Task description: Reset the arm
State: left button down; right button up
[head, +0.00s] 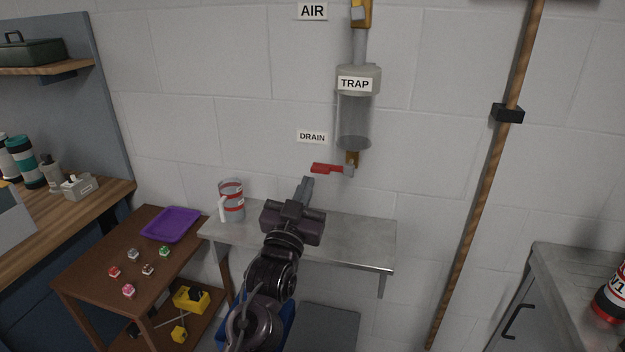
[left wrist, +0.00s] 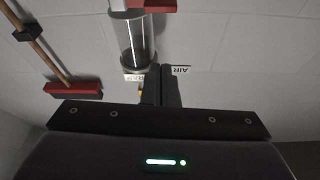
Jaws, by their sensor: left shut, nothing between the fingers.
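My left arm reaches up from the bottom of the head view, over the metal shelf (head: 350,240). My left gripper (head: 308,182) is shut and empty, its fingertips just below and left of the red drain handle (head: 328,168). In the left wrist view the closed fingers (left wrist: 161,72) point toward the wall, with the red handle (left wrist: 150,5) at the top edge. The handle lies sideways beneath the clear trap cylinder (head: 353,120). I cannot tell whether the fingers touch the handle. My right gripper is in neither view.
A striped mug (head: 231,200) stands at the shelf's left end. A brown cart (head: 85,262) at left holds a purple tray (head: 171,225) and several small items. A wooden pole (head: 490,165) stands against the wall at right. The shelf's right part is clear.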

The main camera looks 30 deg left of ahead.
pick_arm(q)
jog(key=w+d+f+m+g+h, duration=0.1)
jog(key=w+d+f+g+h, duration=0.1)
jog(key=f, duration=0.9)
jog(key=w+d+f+m+g+h, duration=0.1)
jog(key=d+f+g, duration=0.1)
jog(key=f, duration=0.9)
jog(key=s+d+f+g+h, duration=0.1)
jog(key=s+d+f+g, duration=0.1)
jog(key=f, duration=0.6)
jog(key=s+d+f+g, duration=0.1)
jog(key=s+f+g, duration=0.15)
jog(key=f, duration=0.55)
jog(key=s+d+f+g+h, duration=0.1)
jog(key=s+d+f, duration=0.15)
jog(key=f, duration=0.65)
jog(key=s+d+f+m+g, duration=0.1)
jog(key=s+f+g, duration=0.5)
jog(key=s+f, duration=1.2)
jog(key=s+a+f+g, duration=0.1)
jog(key=s+f, duration=0.3)
jog(key=s, duration=0.7)
jog(key=s+f+m+g, duration=0.1)
jog(key=s+f+g, duration=0.2)
jog(key=s, duration=0.9)
notch_tip(320, 180, down, 2)
jog(key=shift+a+f+g, duration=0.15)
jog(key=shift+a+g, duration=0.2)
jog(key=shift+w, duration=0.15)
